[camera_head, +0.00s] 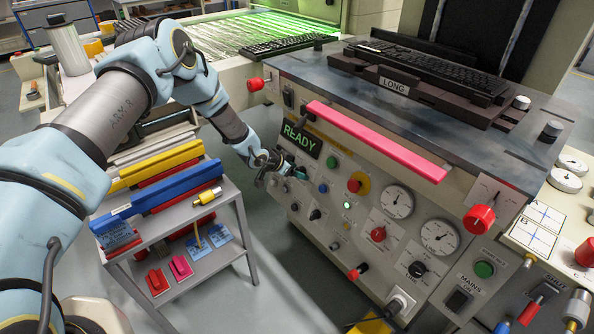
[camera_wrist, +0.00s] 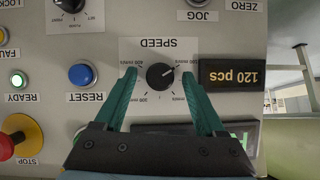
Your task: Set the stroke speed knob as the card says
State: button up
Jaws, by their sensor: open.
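The stroke speed knob (camera_wrist: 160,76) is a round black knob on a plate marked SPEED, which appears upside down in the wrist view. A light mark on the knob points to the upper right in that picture. Small mm/s figures ring it, too small to read surely. My gripper (camera_wrist: 160,80) is open, with one teal finger on each side of the knob and a gap visible on both sides. In the head view my gripper (camera_head: 279,168) is at the left part of the machine's front panel, and I cannot make out the knob there. I cannot tell which card gives the setting.
A dark "120 pcs" plate (camera_wrist: 233,74) is beside the knob. A blue RESET button (camera_wrist: 82,75) and a red STOP button (camera_wrist: 17,136) are on the other side. A pink bar (camera_head: 375,140) juts above the panel. A trolley (camera_head: 215,195) with colored bars stands left of my gripper.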

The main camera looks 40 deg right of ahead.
jog(key=shift+f, duration=0.1)
grip_shut()
dwell(0.6)
